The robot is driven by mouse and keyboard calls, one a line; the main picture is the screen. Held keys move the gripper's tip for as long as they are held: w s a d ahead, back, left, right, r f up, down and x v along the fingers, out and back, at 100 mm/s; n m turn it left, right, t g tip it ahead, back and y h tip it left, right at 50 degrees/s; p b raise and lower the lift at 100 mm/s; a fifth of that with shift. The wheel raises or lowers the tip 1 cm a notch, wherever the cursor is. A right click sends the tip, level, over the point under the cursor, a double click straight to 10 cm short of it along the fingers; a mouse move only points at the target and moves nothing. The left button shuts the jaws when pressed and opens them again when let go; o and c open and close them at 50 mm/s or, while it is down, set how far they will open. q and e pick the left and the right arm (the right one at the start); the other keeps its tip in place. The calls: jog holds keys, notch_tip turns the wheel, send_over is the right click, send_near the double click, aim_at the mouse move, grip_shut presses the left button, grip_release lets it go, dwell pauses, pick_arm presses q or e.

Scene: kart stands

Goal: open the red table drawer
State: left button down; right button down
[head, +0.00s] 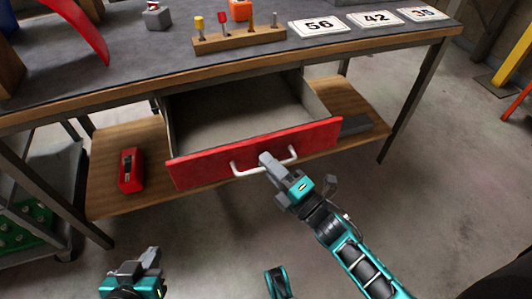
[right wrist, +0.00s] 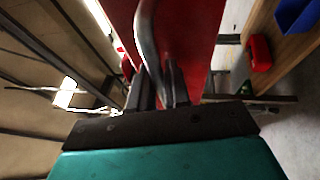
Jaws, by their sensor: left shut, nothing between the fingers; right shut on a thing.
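The red drawer (head: 210,162) under the table stands pulled out, and its grey inside looks empty. A white bar handle (head: 247,172) is on its front. My right gripper (head: 266,160) is shut on the handle near its middle. In the right wrist view, the fingers (right wrist: 158,85) close around the pale handle (right wrist: 147,40) in front of the red drawer front (right wrist: 190,40). My left gripper (head: 150,256) is shut and empty, low at the left, apart from the drawer.
The tabletop (head: 130,62) carries a wooden tool rack (head: 240,39), number cards (head: 320,26) and a red curved piece (head: 82,27). A red object (head: 131,170) lies on the lower wooden shelf (head: 105,195). Open floor (head: 440,190) lies at the right.

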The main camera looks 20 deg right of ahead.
jog(key=s+p, duration=0.1)
jog(key=s, duration=0.7)
jog(key=shift+s+d+p, duration=0.15)
jog(key=shift+s+p, duration=0.2)
jog(key=shift+s, duration=0.05)
jog(key=c, duration=1.2)
grip_release()
jog(key=shift+o, duration=0.2)
jog(key=v, duration=1.3)
